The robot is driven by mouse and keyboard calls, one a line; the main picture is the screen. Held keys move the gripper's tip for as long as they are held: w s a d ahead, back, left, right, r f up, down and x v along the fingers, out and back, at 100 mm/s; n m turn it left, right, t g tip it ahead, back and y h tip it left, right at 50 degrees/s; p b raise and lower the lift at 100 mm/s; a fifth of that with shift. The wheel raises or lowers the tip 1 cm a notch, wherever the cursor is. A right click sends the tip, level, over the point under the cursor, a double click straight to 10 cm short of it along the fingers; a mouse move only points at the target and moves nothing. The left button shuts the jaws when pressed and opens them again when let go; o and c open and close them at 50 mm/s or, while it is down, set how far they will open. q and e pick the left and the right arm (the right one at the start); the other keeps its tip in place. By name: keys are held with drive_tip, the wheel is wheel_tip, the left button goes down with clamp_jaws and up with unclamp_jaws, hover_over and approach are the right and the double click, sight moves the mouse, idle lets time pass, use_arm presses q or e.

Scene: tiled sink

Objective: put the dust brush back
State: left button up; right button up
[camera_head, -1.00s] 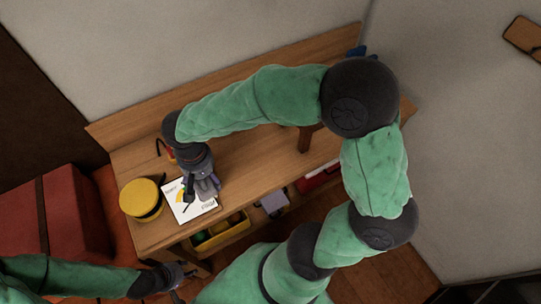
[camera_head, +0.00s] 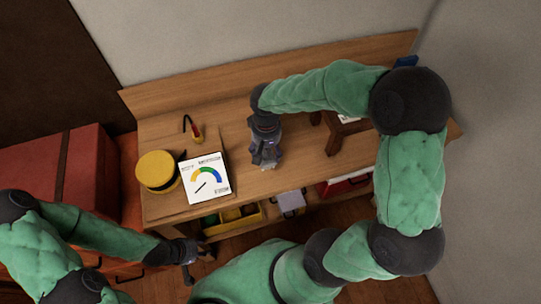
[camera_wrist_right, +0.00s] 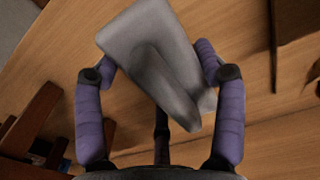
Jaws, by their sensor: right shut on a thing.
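The dust brush (camera_wrist_right: 150,40) is a plain grey piece with a flat wide part and a raised ridge. It fills the space between the purple fingers of my right gripper (camera_wrist_right: 157,62) in the right wrist view. My right gripper (camera_head: 265,158) is shut on it over the middle of the wooden bench (camera_head: 225,110) in the head view. There the brush is mostly hidden by the gripper, and I cannot tell its height above the bench. My left gripper (camera_head: 192,262) is low at the front left, apart from the bench top; its finger opening is unclear.
A yellow round object (camera_head: 157,170) and a white card with a gauge (camera_head: 206,178) are at the bench's left. A red-handled tool (camera_head: 195,133) lies behind them. A wooden stand (camera_head: 345,130) is to the right. A yellow bin (camera_head: 233,218) sits below.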

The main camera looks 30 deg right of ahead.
sight(271, 155)
drive_tip(key=shift+w+d+f, duration=0.2)
drive_tip(key=shift+d+f, duration=0.4)
drive_tip(key=shift+f, duration=0.1)
drive_tip(key=shift+w+d+f+b, duration=0.15)
drive_tip(key=shift+f+b, duration=0.65)
drive_tip(key=shift+f, duration=1)
drive_tip(key=shift+f, duration=0.1)
drive_tip(key=o, duration=1.1)
wheel_tip(271, 155, up, 12)
drive_tip(key=p, duration=0.3)
